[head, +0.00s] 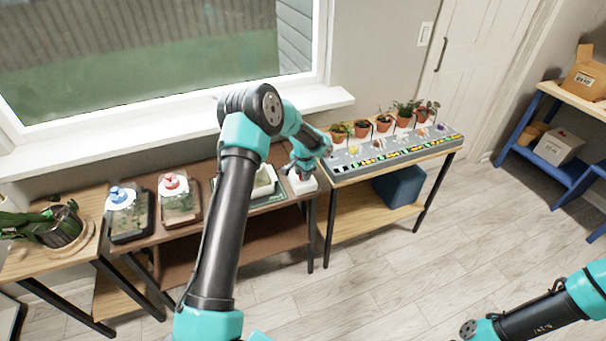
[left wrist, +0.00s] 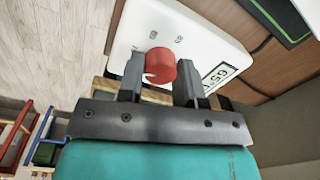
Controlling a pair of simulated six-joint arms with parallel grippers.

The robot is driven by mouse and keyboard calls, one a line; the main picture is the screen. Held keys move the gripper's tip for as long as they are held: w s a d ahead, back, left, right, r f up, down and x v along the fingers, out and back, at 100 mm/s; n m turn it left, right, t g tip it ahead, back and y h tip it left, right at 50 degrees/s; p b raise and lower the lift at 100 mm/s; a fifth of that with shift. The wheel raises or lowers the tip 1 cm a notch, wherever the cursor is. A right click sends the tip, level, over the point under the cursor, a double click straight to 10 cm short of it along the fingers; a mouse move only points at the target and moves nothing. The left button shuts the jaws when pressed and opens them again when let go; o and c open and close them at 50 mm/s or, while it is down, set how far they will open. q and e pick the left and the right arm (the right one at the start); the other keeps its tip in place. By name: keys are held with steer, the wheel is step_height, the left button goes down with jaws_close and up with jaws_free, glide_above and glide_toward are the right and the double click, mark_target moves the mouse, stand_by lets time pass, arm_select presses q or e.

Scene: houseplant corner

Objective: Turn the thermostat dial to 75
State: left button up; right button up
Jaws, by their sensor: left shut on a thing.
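The thermostat is a white box (left wrist: 150,28) with a red round dial (left wrist: 161,66), faint marks on its face and a small display (left wrist: 219,76) that seems to read 65, seen at a slant. In the head view the thermostat (head: 302,186) sits at the right end of the brown table, partly hidden by my left gripper (head: 302,170). In the left wrist view my left gripper (left wrist: 158,80) has one finger on each side of the dial and is shut on it. My right gripper is out of view; only part of that arm shows at lower right.
A framed tray (head: 262,186) lies just left of the thermostat. A grey bench (head: 345,168) with several potted plants stands right.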

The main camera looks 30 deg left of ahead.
arm_select(q)
steer(key=shift+m, duration=1.6)
steer(key=o, duration=0.9)
steer(key=shift+o, duration=0.2)
step_height(320, 180, up, 17)
steer(key=shift+s+d+r, duration=0.2)
steer(key=shift+s+d, duration=0.05)
steer(key=shift+d, duration=0.05)
